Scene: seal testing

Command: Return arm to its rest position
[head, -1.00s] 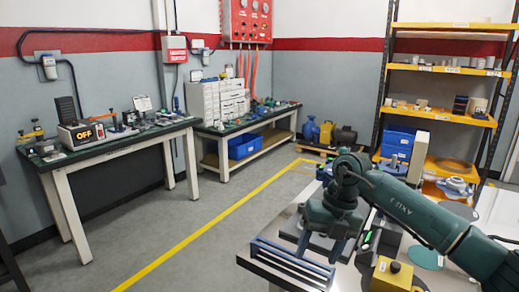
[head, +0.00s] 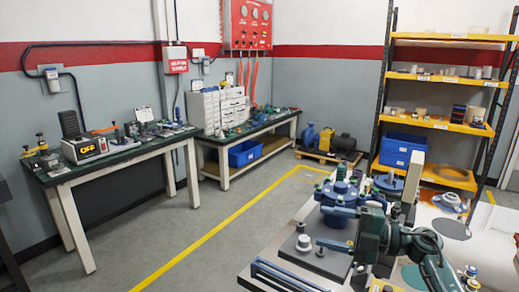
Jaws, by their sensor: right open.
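My right arm comes in from the lower right over the near table (head: 232,283). My right gripper (head: 328,228) is open, its two dark green fingers pointing left, with nothing seen between them. In the picture it overlaps the front of a blue flanged housing (head: 338,190) and the right part of a dark grey plate (head: 325,262); I cannot tell whether it touches either. A small metal knobbed piece (head: 303,243) stands on the plate, left of the fingers. My left gripper is not in view.
A blue slotted rack (head: 285,278) lies at the near table's front edge. A yellow and black shelf (head: 440,124) stands behind at the right. Two workbenches (head: 120,158) line the left wall. The grey floor with its yellow line is clear.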

